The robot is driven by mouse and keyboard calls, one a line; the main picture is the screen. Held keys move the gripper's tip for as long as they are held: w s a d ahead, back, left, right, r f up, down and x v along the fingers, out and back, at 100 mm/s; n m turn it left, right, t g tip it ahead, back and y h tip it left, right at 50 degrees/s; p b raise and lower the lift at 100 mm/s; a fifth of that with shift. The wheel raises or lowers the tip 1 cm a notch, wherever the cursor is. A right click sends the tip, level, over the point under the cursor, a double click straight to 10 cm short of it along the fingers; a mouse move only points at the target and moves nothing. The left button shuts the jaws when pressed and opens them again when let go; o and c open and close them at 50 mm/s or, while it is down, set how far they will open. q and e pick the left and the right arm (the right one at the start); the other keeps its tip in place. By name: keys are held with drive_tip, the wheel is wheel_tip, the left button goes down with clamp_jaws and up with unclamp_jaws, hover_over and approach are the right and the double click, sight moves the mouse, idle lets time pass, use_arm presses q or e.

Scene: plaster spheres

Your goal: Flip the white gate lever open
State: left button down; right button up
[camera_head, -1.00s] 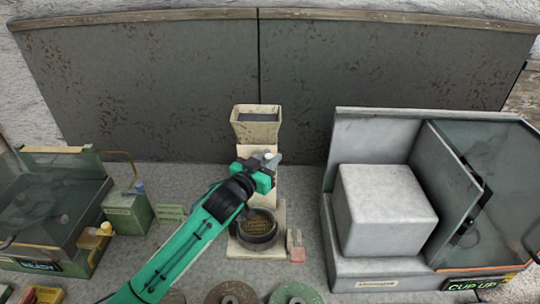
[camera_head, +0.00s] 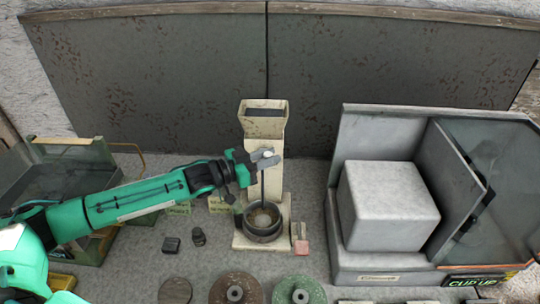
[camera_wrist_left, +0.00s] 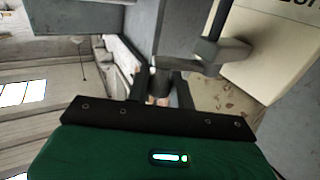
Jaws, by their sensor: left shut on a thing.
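The cream dispenser (camera_head: 264,175) stands upright at the middle of the bench, with an open hopper (camera_head: 264,120) on top. My left gripper (camera_head: 265,158) reaches in from the left at the front of its neck. It is shut on the white gate lever, whose pale end (camera_head: 269,154) shows between the fingers. In the left wrist view, the lever's bar (camera_wrist_left: 205,62) runs into the gap between my fingers (camera_wrist_left: 163,88). The fingers hide part of the lever, so its exact angle is unclear. A thin dark vertical line (camera_head: 263,185) runs from below the gripper towards the round cup (camera_head: 263,219).
A grey machine (camera_head: 345,195) with a large pale block (camera_head: 390,205) stands to the right. Small dark weights (camera_head: 198,236), a pink block (camera_head: 302,246) and round discs (camera_head: 299,291) lie in front.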

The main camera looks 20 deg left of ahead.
use_arm(q)
drive_tip(key=shift+s+a+r+m+g+h+p, duration=0.15)
drive_tip(key=shift+a+m+g+h+p, duration=0.15)
drive_tip(key=shift+m+g+h+p, duration=0.4)
drive_tip(key=shift+s+a+m+g+h+p, duration=0.1)
drive_tip(key=shift+a+m+g+h+p, duration=0.2)
drive_tip(key=shift+m+g+h, duration=0.55)
drive_tip(key=shift+s+a+m+g+h+p, duration=0.15)
drive_tip(key=shift+m+g+p, duration=0.15)
drive_tip(key=shift+g, duration=0.25)
drive_tip(key=shift+w+m+g+h+p, duration=0.15)
drive_tip(key=shift+g+p, duration=0.1)
drive_tip(key=shift+g, duration=0.25)
drive_tip(key=shift+s+a+m+g, duration=0.1)
drive_tip(key=shift+s+m+g, duration=0.05)
drive_tip(key=shift+m+g, duration=0.2)
drive_tip(key=c, duration=1.3)
unclamp_jaws()
drive_tip(key=shift+o, duration=0.2)
drive_tip(key=b+v, duration=0.5)
drive_tip(key=v, duration=0.9)
drive_tip(key=shift+f, duration=0.3)
